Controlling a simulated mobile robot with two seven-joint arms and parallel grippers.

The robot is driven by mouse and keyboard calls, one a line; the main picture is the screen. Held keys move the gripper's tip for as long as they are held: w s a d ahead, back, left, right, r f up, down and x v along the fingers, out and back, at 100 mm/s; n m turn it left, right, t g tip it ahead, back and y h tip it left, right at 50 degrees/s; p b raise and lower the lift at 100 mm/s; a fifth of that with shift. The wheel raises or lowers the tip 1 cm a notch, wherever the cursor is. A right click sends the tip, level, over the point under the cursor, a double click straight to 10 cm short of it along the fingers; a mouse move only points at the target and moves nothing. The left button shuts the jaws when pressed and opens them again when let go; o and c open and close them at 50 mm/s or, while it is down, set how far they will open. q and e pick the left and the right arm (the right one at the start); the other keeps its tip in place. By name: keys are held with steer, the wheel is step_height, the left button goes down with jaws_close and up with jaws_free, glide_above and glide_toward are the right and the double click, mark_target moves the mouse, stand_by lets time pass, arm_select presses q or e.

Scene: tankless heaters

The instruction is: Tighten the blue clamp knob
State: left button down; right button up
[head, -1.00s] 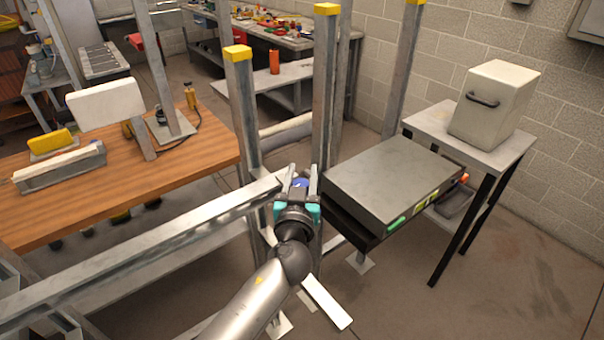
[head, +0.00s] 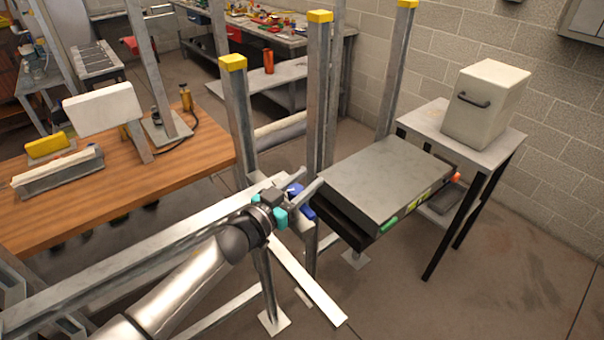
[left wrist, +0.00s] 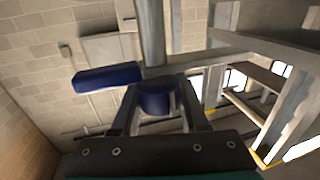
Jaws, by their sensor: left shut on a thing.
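The blue clamp knob (left wrist: 157,98) sits between the two fingers of my left gripper (left wrist: 158,90) in the left wrist view. A blue bar-shaped part (left wrist: 107,77) sticks out to its left, beside the grey metal frame. In the head view my left gripper (head: 305,181) reaches in from the left to the frame's corner, with its fingers shut on the knob. A little blue (head: 300,207) shows below the fingers, and most of the knob is hidden by the gripper. My right gripper is not in view.
A grey metal frame (head: 319,90) with yellow-capped posts surrounds the gripper. A dark flat box (head: 385,180) is close on the right. A wooden-topped table (head: 100,200) is on the left. A white case (head: 487,105) stands on a small table at the right.

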arm_select(q)
steer(key=m+g+h, duration=0.2)
steer(key=g, duration=0.1)
steer(key=shift+s+d+f+m+h+b, duration=0.1)
steer(key=shift+s+m+h+b, duration=0.05)
steer(key=shift+m+h+b, duration=0.2)
steer(key=shift+s+d+m+g+h+b, duration=0.2)
steer(key=shift+m+g+h+b, duration=0.45)
steer(key=shift+g, duration=0.35)
steer(key=shift+s+d+m+g+h+b, duration=0.1)
steer(key=shift+s+m+g+h+b, duration=0.1)
steer(key=shift+m+g+h+b, duration=0.45)
steer(key=shift+g, duration=0.45)
steer(key=shift+c, duration=2.1)
jaws_free()
step_height(320, 180, up, 20)
steer(key=p, duration=0.4)
